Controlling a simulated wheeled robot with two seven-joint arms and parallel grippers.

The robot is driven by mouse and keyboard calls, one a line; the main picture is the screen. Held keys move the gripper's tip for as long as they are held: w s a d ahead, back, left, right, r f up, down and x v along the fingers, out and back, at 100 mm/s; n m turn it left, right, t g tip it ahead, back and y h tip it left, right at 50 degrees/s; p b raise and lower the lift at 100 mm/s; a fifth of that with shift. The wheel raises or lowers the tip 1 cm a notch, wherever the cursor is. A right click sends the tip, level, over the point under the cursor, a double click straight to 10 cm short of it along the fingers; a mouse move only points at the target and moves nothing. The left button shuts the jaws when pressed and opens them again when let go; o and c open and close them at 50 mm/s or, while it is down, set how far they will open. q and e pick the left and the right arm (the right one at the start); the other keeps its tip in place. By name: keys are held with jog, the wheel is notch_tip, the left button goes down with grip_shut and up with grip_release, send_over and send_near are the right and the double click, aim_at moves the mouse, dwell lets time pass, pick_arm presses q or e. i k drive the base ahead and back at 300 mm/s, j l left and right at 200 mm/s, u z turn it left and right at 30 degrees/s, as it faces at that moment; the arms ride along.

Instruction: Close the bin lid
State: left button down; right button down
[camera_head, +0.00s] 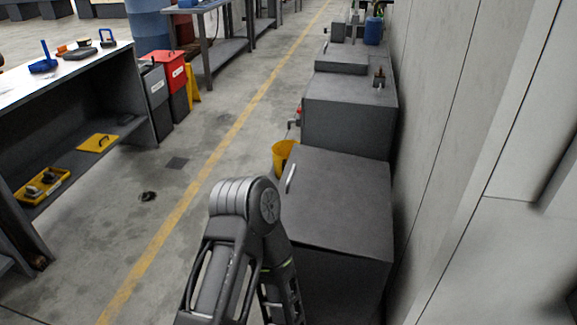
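Two bins stand side by side by the end of the workbench on the left: one with a grey body (156,88) and a red one (172,72), each with a pale label. They are small in view, and I cannot tell how their lids stand. A large dark grey box (336,205) with a flat top and a silver handle at its left edge stands close on the right. One of my arms rises from the bottom middle, bent at a dark joint, in front of the box. Neither gripper shows.
A workbench (75,68) with tools and a lower shelf is on the left. A yellow bucket (284,154) stands beside the dark boxes, which line the right wall (440,130). The concrete floor with a yellow line (185,205) is mostly clear between them.

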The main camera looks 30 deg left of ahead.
aim_at(338, 201)
jog(key=i+j+u, duration=0.1)
jog(key=u, duration=0.85)
jog(key=i+j+u, duration=0.2)
jog(key=i+u, duration=0.75)
jog(key=i, duration=0.45)
